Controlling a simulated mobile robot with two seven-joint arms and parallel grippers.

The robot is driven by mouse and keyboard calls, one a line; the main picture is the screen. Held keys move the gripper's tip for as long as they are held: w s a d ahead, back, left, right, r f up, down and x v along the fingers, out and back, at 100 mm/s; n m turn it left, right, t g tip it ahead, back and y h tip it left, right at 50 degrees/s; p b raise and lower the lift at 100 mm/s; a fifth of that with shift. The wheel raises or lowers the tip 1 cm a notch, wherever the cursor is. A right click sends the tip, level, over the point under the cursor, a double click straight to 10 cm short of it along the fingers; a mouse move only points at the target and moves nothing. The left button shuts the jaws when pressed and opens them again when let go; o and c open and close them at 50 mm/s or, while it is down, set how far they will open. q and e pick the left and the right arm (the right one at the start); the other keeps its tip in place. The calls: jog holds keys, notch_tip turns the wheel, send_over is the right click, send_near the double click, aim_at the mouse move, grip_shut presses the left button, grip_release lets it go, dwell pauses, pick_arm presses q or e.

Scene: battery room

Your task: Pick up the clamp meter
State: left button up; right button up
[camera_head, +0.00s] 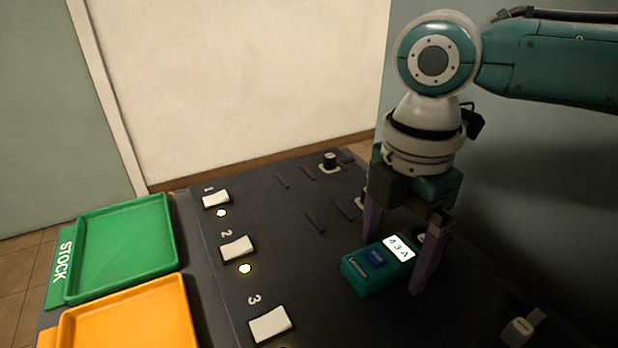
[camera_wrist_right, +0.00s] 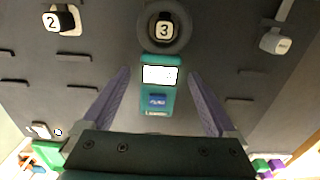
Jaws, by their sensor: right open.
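The clamp meter (camera_head: 366,278) is a teal box with a blue button and a lit display that seems to read 4.3 A. It lies on the dark panel in the head view, and also shows in the right wrist view (camera_wrist_right: 157,102). A dark ring around the post marked 3 (camera_wrist_right: 164,30) is at its display end; I cannot tell whether the ring is the meter's jaw. My right gripper (camera_head: 393,265) is open above the meter, with its purple fingers on either side. In the wrist view the fingers (camera_wrist_right: 159,73) appear apart from the meter. My left gripper is not in view.
The dark panel (camera_head: 290,230) has slots and numbered white switches (camera_head: 238,248) with lit lamps. A black post (camera_head: 329,158) stands at the back; a pale fitting (camera_head: 518,330) is at front right. A green tray (camera_head: 172,235) and an orange tray (camera_head: 188,310) are at left.

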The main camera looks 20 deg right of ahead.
grip_shut()
dwell(0.8)
